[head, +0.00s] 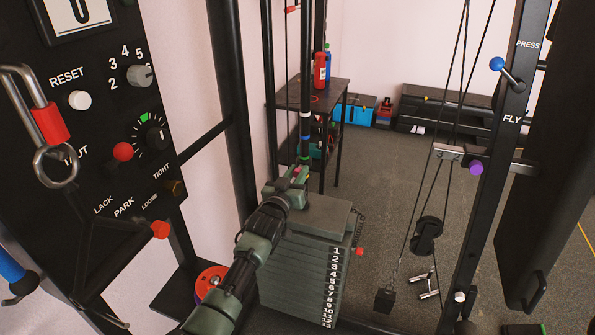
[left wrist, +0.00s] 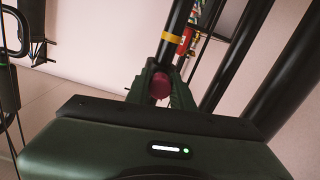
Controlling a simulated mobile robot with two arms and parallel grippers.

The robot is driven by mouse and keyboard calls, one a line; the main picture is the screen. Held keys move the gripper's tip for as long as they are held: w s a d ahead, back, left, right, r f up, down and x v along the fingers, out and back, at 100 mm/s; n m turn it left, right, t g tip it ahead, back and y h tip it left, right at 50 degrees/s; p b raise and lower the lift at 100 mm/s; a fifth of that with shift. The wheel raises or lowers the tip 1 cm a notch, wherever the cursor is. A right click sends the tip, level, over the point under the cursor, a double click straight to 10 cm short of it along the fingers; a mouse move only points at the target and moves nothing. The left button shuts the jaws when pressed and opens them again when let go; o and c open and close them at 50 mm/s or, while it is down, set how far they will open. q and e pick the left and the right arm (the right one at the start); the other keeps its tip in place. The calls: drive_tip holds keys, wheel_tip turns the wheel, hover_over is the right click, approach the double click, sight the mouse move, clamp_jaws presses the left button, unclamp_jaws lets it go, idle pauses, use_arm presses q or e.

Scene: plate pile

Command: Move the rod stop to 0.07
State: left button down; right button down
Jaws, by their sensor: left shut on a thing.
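A dark upright rod (head: 305,80) with white, blue and green bands rises above the numbered plate pile (head: 295,265). My left gripper (head: 293,174) is at the rod's lower part, just above the top plate. Its fingers (left wrist: 163,74) are shut on a dark red round part, which I take as the rod stop (left wrist: 160,86). In the left wrist view the rod (left wrist: 178,20) runs up from between the fingers, with a yellow band a little above them. In the head view the gripper mostly hides the stop. I cannot read any scale value. My right gripper is not in view.
A control panel (head: 115,190) with knobs stands close at the left. A red pin (head: 360,251) sticks out of the pile's right side. A frame post (head: 495,130) with cables stands at the right. A small table (head: 335,90) stands behind. Open floor lies between.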

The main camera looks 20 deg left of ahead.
use_arm(q)
drive_tip(key=c, duration=1.2)
unclamp_jaws()
drive_tip(key=shift+s, duration=0.1)
drive_tip(key=s, duration=0.7)
drive_tip(key=shift+s+a, duration=0.15)
drive_tip(key=shift+s, duration=0.2)
